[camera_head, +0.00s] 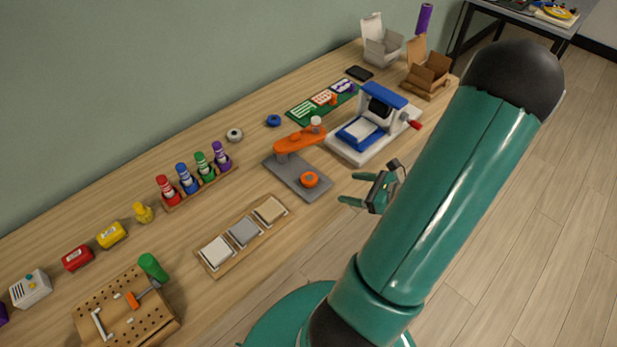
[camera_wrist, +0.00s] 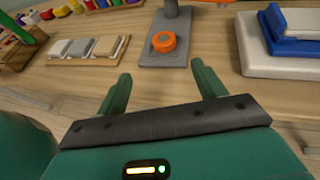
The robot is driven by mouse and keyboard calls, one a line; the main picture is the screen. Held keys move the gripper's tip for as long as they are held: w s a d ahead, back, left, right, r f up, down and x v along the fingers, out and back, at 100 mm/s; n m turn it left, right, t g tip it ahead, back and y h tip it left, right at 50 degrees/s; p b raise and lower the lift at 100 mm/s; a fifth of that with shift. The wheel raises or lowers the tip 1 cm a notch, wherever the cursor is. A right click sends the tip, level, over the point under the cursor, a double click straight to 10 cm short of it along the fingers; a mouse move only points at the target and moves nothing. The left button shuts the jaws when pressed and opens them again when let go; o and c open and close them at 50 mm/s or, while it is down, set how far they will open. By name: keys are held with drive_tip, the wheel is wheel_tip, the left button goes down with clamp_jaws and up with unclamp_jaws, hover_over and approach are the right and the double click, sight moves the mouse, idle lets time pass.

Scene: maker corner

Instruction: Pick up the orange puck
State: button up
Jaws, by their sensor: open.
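The orange puck (camera_head: 309,180) is a small round piece with a hole or dark centre. It lies on the near end of a grey plate (camera_head: 289,178) that carries an orange arm-like device (camera_head: 299,138). In the wrist view the puck (camera_wrist: 164,42) sits on the grey plate (camera_wrist: 150,56), beyond my fingertips and between their lines. My gripper (camera_head: 347,190) is open and empty, to the right of the puck and apart from it. Its two green fingers also show in the wrist view (camera_wrist: 160,82), spread wide with nothing between them.
A blue and white machine (camera_head: 372,125) with a red knob stands right of the plate. A wooden tray with three sample squares (camera_head: 243,236) lies to the left. Behind are a rack of coloured bottles (camera_head: 198,184) and a blue ring (camera_head: 273,120). Bare table lies before the plate.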

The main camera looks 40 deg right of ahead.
approach(309, 177)
drive_tip(key=shift+w+a+f, duration=0.6)
drive_tip(key=shift+w+f, duration=0.25)
drive_tip(key=shift+f, duration=0.05)
drive_tip(key=shift+r+x, duration=0.15)
drive_tip(key=shift+x, duration=1.2)
drive_tip(key=shift+r+x, duration=0.1)
drive_tip(key=shift+x, duration=1.25)
drive_tip(key=shift+w+d, duration=0.15)
drive_tip(key=c, duration=1.1)
drive_tip(key=shift+c, duration=0.2)
drive_tip(key=shift+r, duration=0.15)
